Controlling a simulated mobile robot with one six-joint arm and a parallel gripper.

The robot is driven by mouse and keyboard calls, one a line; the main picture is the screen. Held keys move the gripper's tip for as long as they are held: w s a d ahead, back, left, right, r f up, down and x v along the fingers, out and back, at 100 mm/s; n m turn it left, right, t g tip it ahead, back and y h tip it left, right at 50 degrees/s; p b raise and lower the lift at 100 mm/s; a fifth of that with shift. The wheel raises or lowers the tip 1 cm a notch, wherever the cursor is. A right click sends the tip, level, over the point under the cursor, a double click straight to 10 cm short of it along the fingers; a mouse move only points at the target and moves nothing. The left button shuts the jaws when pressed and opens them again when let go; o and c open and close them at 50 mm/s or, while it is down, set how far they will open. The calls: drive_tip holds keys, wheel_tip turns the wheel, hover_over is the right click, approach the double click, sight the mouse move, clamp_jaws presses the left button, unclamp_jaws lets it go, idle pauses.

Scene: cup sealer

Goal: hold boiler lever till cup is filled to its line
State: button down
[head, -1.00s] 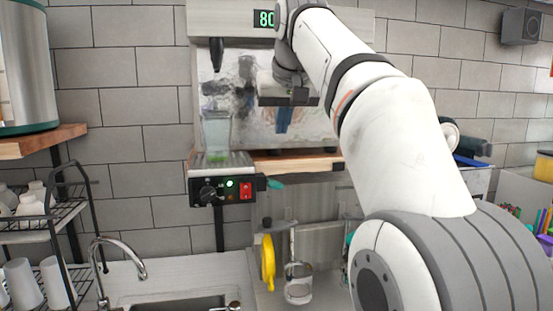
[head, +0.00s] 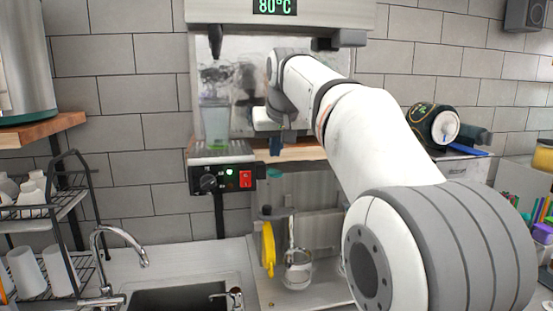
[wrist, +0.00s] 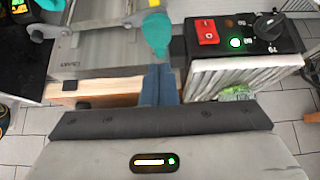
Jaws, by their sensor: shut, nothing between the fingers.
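The boiler (head: 350,15) reads 80°C on its display, and a black spout (head: 215,42) hangs under it. A clear cup (head: 215,125) stands upright on the tray below the spout, with green low on it; I cannot tell its water level.
The panel has a lit green lamp and a red switch (head: 246,179). A yellow item (head: 268,248) and a glass jar (head: 298,268) are below. A sink tap (head: 115,240) and a cup rack (head: 62,210) are at left.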

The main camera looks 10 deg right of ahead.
sight(274, 171)
drive_tip(key=shift+s+f, duration=0.2)
drive_tip(key=shift+f, duration=0.4)
drive_tip(key=shift+s+f, duration=0.3)
drive_tip(key=shift+f, duration=0.3)
drive_tip(key=shift+w+f, duration=0.1)
drive_tip(key=shift+f, duration=0.3)
drive_tip(key=shift+f, duration=0.15)
